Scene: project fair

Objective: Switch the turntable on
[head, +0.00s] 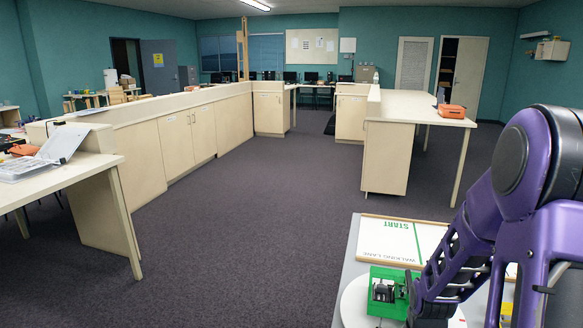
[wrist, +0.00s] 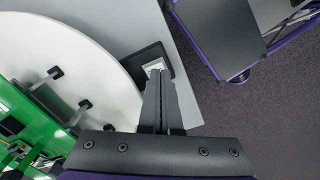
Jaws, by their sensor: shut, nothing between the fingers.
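The turntable is a white round disc, seen at the bottom of the head view (head: 354,298) and at the left of the wrist view (wrist: 95,40). A green board (head: 381,275) with dark parts sits on it; it also shows in the wrist view (wrist: 40,125). A black switch box with a pale rocker (wrist: 152,64) lies beside the disc's edge on the grey table top. My gripper (wrist: 160,76) is shut and empty, its fingertips over or at the rocker and partly hiding it. I cannot tell whether they touch.
A white board marked START and WALKING LANE (head: 390,238) lies on the table behind the turntable. The grey table top (wrist: 205,95) ends at an edge near the switch box, with dark carpet (wrist: 270,120) beyond. Pale cabinets and side tables stand farther off.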

